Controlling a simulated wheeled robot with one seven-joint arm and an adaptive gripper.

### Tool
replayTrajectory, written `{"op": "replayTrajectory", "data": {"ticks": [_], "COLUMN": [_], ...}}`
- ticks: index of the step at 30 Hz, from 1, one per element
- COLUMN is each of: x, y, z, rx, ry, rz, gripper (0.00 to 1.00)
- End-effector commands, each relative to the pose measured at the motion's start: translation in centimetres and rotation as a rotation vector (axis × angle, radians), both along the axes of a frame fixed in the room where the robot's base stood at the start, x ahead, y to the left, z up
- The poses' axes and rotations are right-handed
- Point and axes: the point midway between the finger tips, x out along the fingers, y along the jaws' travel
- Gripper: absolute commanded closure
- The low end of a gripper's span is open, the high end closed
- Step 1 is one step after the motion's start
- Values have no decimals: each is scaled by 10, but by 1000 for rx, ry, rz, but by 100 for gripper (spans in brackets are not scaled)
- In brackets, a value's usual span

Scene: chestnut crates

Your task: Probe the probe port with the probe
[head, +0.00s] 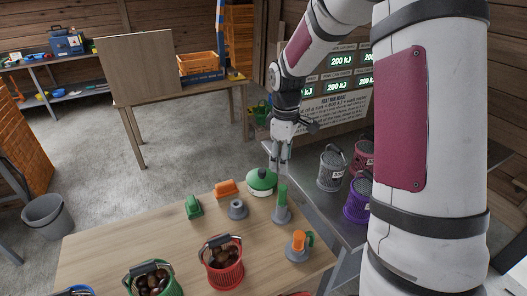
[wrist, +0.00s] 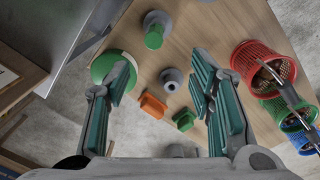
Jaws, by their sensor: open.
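My gripper (head: 280,155) is open and empty above the far edge of the wooden table, with its teal-padded fingers (wrist: 162,85) spread in the wrist view. A grey ring-shaped piece with a central hole (head: 237,209) stands on the table; it shows between the fingers in the wrist view (wrist: 171,79). A green upright handle on a grey base (head: 282,205) stands to its right, at the top in the wrist view (wrist: 154,36). I cannot tell which of these is the probe or port.
A round green object (head: 262,181) sits below my gripper. A small orange block (head: 227,189) and a green block (head: 193,207) lie left. Red (head: 223,268) and green (head: 153,284) chestnut baskets stand in front. Grey (head: 331,170) and purple (head: 357,202) buckets stand on a metal table.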

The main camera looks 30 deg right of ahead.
Motion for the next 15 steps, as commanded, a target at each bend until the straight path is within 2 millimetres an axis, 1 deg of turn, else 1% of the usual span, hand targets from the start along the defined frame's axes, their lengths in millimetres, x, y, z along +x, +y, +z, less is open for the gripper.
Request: {"op": "replayTrajectory", "data": {"ticks": [1,3,11,15], "x": [5,8,11,9], "y": [-4,-8,-11,-10], "z": [-13,-22,-44,-67], "rx": [10,19,26,27], "ry": [11,18,27,30], "rz": [14,32,50,50], "gripper": [51,51,51,51]}}
